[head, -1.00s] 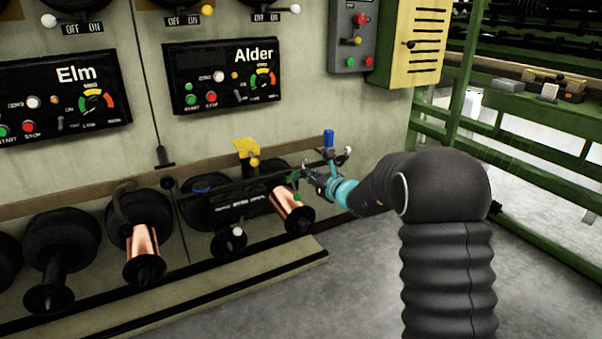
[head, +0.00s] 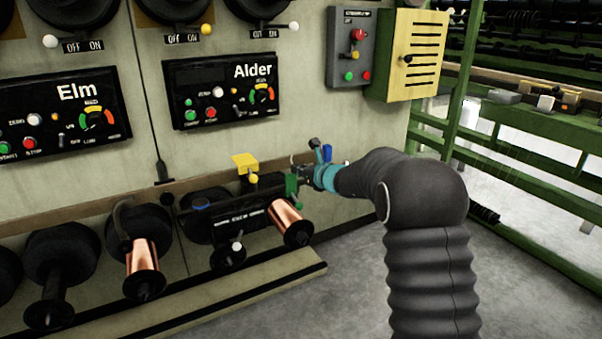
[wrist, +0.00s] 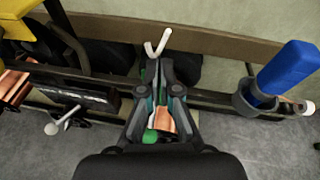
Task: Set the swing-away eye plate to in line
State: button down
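A green part (head: 292,185), which I take to be the swing-away eye plate, is beside my gripper (head: 306,173) on the Alder unit, above the right copper spool (head: 288,222). In the wrist view a green knob (wrist: 150,137) shows below the fingers, and a white hooked eye (wrist: 158,44) stands just beyond the fingertips. My gripper (wrist: 161,80) has its fingers close together, with copper and green visible between and behind them. Whether they grip the green part is unclear. The plate's angle is mostly hidden by the fingers.
A blue cylinder (wrist: 287,70) stands in a dark holder right of my gripper. A yellow piece (head: 245,163) and a dark rail lie to the left. A white-knobbed lever (wrist: 53,128) is at lower left. The floor in front is clear; a green rack (head: 540,150) stands at right.

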jog(key=shift+w+a+r, duration=0.1)
jog(key=shift+a+r, duration=0.05)
jog(key=shift+r, duration=0.3)
jog(key=shift+w+a+r, duration=0.1)
jog(key=shift+r, duration=0.3)
jog(key=shift+f, duration=0.1)
jog(key=r+b+v, duration=0.1)
jog(key=r+v, duration=0.1)
jog(key=v, duration=1)
jog(key=shift+w+d+b, duration=0.2)
jog(key=shift+d+b, duration=0.1)
jog(key=shift+r+n, duration=0.1)
jog(key=shift+n, duration=0.2)
